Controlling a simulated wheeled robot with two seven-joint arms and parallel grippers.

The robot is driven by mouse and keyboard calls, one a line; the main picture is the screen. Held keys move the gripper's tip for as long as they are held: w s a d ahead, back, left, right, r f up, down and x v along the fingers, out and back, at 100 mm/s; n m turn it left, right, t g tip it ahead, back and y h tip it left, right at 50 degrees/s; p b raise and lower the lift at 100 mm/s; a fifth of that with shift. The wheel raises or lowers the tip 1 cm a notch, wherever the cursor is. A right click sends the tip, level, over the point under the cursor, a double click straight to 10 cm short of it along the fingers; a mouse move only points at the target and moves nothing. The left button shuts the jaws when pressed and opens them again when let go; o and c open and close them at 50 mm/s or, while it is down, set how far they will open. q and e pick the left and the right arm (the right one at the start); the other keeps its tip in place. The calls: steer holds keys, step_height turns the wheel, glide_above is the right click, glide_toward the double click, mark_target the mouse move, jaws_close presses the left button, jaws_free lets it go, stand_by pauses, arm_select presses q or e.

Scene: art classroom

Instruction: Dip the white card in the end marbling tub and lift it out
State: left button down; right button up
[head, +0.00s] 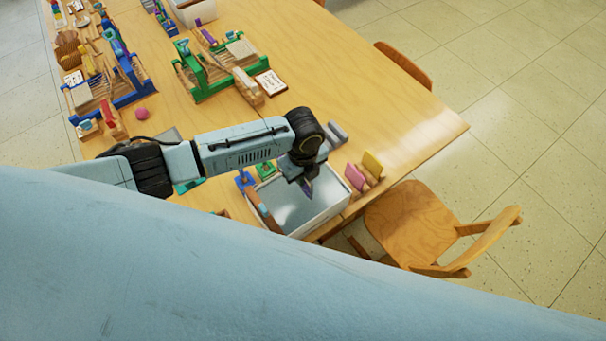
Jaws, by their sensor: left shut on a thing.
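The white marbling tub (329,212) stands at the near right end of the table, with a pale grey-blue surface inside. My left gripper (308,190) points down over the tub, inside its rim as seen from above. It is shut, and a small purplish bit shows at its tips. The white card does not stand out against the pale inside of the tub, and the gripper covers part of that area. I cannot tell whether the card touches the liquid. My right gripper is out of view.
Pink (354,177) and yellow (372,164) pieces stand right of the tub. A blue piece (244,179) stands left of it. Green (205,80) and blue (133,88) looms stand farther back. A wooden chair (412,220) is by the right edge.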

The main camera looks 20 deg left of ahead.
arm_select(q)
steer(key=shift+r, duration=0.1)
step_height(320, 180, up, 3)
steer(key=p, duration=0.2)
steer(key=shift+p, duration=0.35)
steer(key=shift+r, duration=1.15)
